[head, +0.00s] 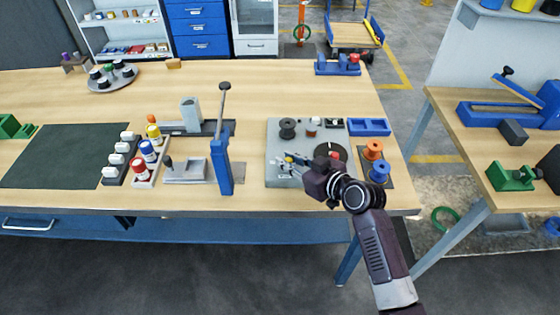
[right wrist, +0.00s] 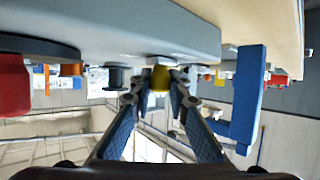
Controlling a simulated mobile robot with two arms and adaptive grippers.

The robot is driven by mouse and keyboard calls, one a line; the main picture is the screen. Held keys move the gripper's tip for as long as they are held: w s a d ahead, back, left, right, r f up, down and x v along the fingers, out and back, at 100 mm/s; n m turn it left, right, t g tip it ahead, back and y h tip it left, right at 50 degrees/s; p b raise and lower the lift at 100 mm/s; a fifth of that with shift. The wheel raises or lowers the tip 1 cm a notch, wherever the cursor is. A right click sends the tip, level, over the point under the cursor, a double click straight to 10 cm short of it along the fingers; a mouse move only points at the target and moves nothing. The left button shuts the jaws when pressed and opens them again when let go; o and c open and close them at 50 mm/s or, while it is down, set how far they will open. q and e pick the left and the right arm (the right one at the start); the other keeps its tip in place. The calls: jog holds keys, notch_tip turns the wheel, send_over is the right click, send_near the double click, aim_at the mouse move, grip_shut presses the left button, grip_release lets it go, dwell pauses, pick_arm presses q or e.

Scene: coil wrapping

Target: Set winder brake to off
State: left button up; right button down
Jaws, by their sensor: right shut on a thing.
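The winder is a light grey plate (head: 276,135) on the workbench, with a black disc (head: 338,152) and a dark spool (head: 288,128) on it. A small yellow knob (head: 288,159), apparently the winder brake, stands at the plate's front left. My right gripper (head: 294,163) reaches in from the lower right, low over the plate's front. In the right wrist view, which looks upside down, its fingers (right wrist: 159,90) are closed around the yellow knob (right wrist: 160,77). The brake's setting cannot be read. My left gripper is not in view.
A blue upright press (head: 222,165) with a lever stands left of the winder. Orange (head: 374,149) and blue (head: 379,172) spools sit to its right, and a blue tray (head: 369,127) lies behind them. The bench behind the plate is largely clear.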

jog(key=shift+d, duration=0.6)
jog(key=c, duration=1.8)
grip_release()
jog(key=shift+d, duration=0.15)
jog(key=v, duration=1.2)
jog(key=shift+s, duration=0.1)
jog(key=shift+f, duration=0.1)
